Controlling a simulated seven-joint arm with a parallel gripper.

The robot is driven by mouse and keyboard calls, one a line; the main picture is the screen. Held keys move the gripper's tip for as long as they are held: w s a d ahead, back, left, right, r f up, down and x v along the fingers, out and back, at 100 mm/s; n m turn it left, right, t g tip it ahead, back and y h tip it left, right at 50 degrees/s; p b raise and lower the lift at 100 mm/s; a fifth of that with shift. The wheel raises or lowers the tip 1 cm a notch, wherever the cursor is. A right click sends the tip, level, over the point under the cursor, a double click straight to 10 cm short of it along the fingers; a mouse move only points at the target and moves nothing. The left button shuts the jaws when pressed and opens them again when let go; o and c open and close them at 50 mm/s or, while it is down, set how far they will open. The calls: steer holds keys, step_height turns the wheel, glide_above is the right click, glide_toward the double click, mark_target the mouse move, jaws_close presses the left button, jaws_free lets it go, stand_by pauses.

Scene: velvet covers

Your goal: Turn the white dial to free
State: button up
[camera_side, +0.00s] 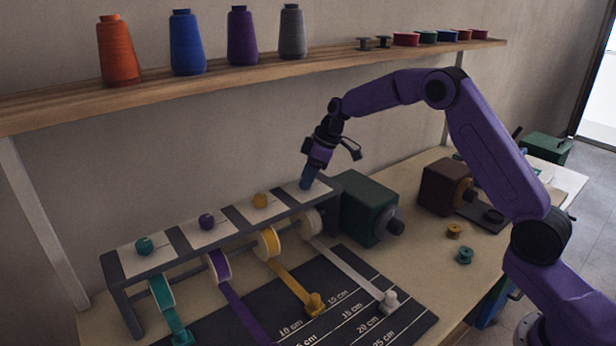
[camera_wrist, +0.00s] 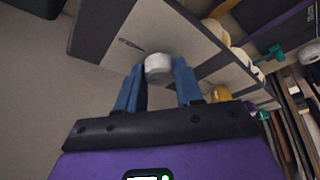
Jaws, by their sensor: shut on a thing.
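My gripper (camera_side: 309,180) points down at the rightmost white panel (camera_side: 293,189) of the grey rack (camera_side: 190,232). Its blue fingers hide the white dial in the side view. In the wrist view, the white dial (camera_wrist: 158,66) sits between the two fingertips of my gripper (camera_wrist: 157,74), and they are shut on it. A small dark mark (camera_wrist: 131,44) lies on the panel beside the dial; I cannot read it. The white spool (camera_side: 308,223) hangs below, its white ribbon (camera_side: 345,264) running to a white clip (camera_side: 388,300).
Teal (camera_side: 144,245), purple (camera_side: 207,221) and yellow (camera_side: 260,200) dials stand on the rack to the left. A dark green motor box (camera_side: 368,208) stands close at the right. A wooden shelf (camera_side: 240,76) with thread cones runs above. A dark measuring mat (camera_side: 355,325) lies in front.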

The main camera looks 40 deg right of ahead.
steer(key=n+g, duration=0.1)
steer(key=n, duration=0.2)
steer(key=n+g+y, duration=0.1)
steer(key=n, duration=0.2)
steer(key=shift+w+d+n, duration=0.1)
steer(key=shift+w+n, duration=0.05)
steer(key=shift+n, duration=0.15)
steer(key=shift+g, duration=0.3)
steer(key=o, duration=1)
steer(key=shift+o, duration=0.2)
steer(key=shift+r, duration=0.1)
steer(key=v, duration=0.5)
steer(key=s+d, duration=0.1)
steer(key=d, duration=1.1)
steer(key=shift+s, duration=0.2)
